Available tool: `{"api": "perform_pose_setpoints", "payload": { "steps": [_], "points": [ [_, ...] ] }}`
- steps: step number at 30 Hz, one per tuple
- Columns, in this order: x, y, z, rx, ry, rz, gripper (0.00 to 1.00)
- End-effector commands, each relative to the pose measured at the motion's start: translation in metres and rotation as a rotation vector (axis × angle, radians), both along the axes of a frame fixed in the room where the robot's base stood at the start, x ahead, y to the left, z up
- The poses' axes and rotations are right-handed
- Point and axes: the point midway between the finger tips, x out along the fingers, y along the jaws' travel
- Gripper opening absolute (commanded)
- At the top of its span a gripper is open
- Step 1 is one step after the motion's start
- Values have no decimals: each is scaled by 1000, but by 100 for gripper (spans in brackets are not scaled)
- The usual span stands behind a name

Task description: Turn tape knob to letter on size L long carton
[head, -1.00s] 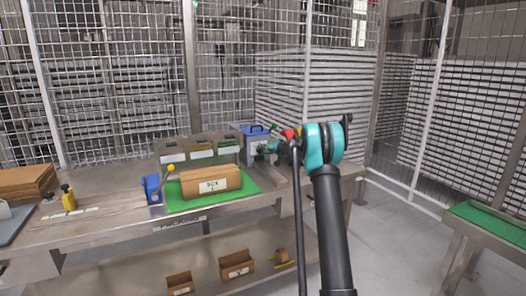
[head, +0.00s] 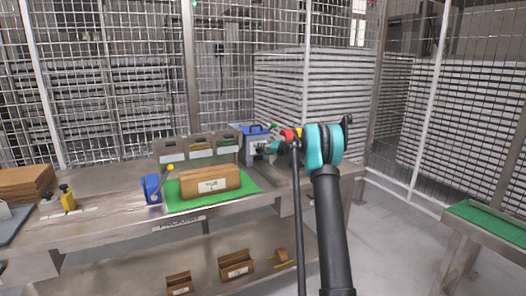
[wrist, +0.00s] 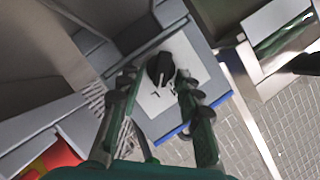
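The tape knob (wrist: 160,68) is a black round knob with a pale pointer line on a light plate with small dark marks I cannot read reliably. It sits on the front of the blue and grey machine (head: 262,129) at the back right of the bench. My gripper (wrist: 157,82) is open, with one green finger on each side of the knob and gaps visible; it also shows in the head view (head: 270,148), close to the machine's front. The long brown carton (head: 210,183) lies on the green mat (head: 178,207); its white label is too blurred to read.
A grey bin row (head: 180,150) stands left of the machine. A blue device with a yellow-knobbed lever (head: 152,189) stands beside the mat. Small open cartons (head: 236,265) are on the lower shelf. A mesh fence stands behind the bench.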

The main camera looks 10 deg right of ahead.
Motion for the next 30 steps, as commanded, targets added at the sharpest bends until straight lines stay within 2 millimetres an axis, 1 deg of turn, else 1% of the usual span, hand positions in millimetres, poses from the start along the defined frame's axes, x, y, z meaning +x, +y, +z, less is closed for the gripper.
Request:
{"api": "perform_pose_setpoints", "payload": {
  "steps": [5, 8, 11, 21, 25, 30],
  "points": [
    [-1, -1, 0, 0, 0, 0, 34],
    [-7, -5, 3, -1, 1, -1, 34],
    [-19, -13, 7, -1, 1, -1, 34],
    [-73, -51, 24, 0, 0, -1, 34],
    [-86, -60, 29, 0, 0, -2, 34],
    [-94, -65, 31, 0, 0, 0, 34]
  ]
}}
